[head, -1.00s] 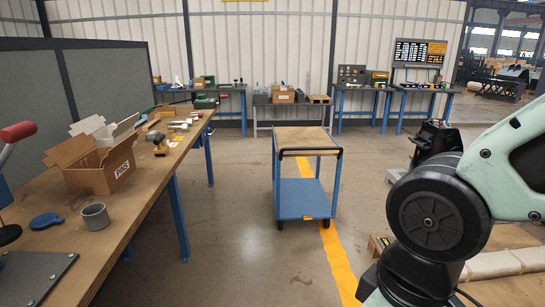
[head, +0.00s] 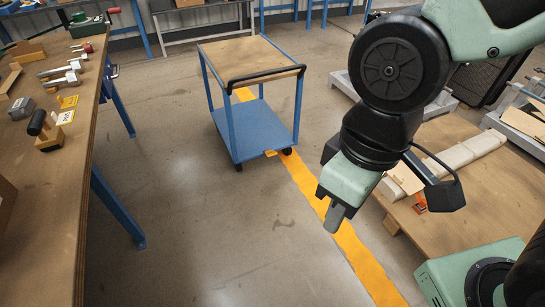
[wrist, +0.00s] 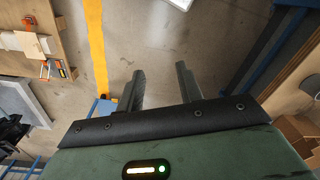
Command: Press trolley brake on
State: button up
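The trolley stands on the floor in the head view, with a wooden top, blue legs, a blue lower deck (head: 255,130) and a black push handle (head: 266,75). A small orange tab (head: 271,153), which looks like the brake pedal, sticks out at the deck's near bottom edge; whether it is up or down is too small to tell. My gripper (head: 337,215) points downward, right of and nearer than the trolley, apart from it. In the wrist view my gripper (wrist: 161,80) has its two fingers spread with nothing between them. Part of the blue deck (wrist: 101,107) shows beyond the gripper body.
A workbench (head: 75,160) with tools runs along the left. A low wooden platform (head: 470,205) with pale bags lies at the right. A yellow floor line (head: 345,240) runs toward the trolley. The floor between bench and line is clear.

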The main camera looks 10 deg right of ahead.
aim_at(270, 152)
jog(key=i+l+u, duration=0.35)
jog(key=i, duration=0.3)
jog(key=i+l+u, duration=0.35)
jog(key=i+l, duration=0.25)
jog(key=i+l+u, duration=0.3)
jog(key=i+l, duration=0.25)
jog(key=l, duration=0.3)
